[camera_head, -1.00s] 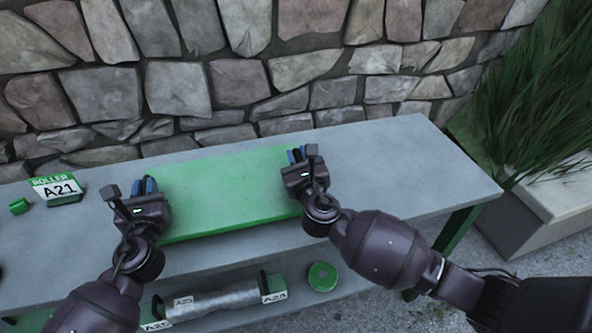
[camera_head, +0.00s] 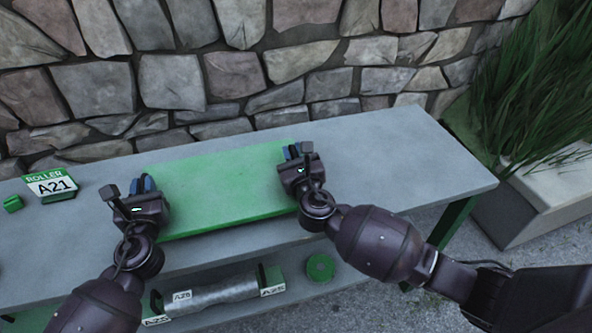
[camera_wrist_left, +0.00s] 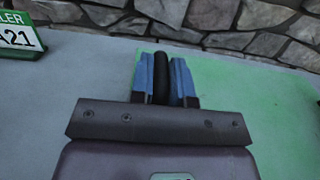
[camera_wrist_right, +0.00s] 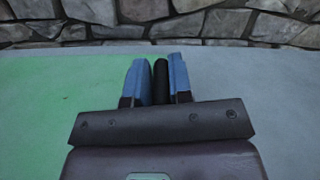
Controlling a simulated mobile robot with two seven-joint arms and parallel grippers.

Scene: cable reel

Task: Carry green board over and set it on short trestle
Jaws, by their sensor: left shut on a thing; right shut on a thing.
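The green board (camera_head: 222,190) lies flat on or just above the grey table top; any gap is too small to tell. My left gripper (camera_head: 145,184) is at its left end, its blue fingers shut around a black handle (camera_wrist_left: 161,75). My right gripper (camera_head: 294,152) is at its right end, shut around another black handle (camera_wrist_right: 160,80). The board also shows in the left wrist view (camera_wrist_left: 240,110) and the right wrist view (camera_wrist_right: 60,105). I cannot make out a short trestle in any view.
The grey table (camera_head: 400,150) is bare right of the board. A roller sign A21 (camera_head: 50,185) and a small green block (camera_head: 13,204) are at its left. A metal roller (camera_head: 215,290) and green disc (camera_head: 320,268) are below. A stone wall (camera_head: 240,75) stands behind; a planter (camera_head: 530,205) is at right.

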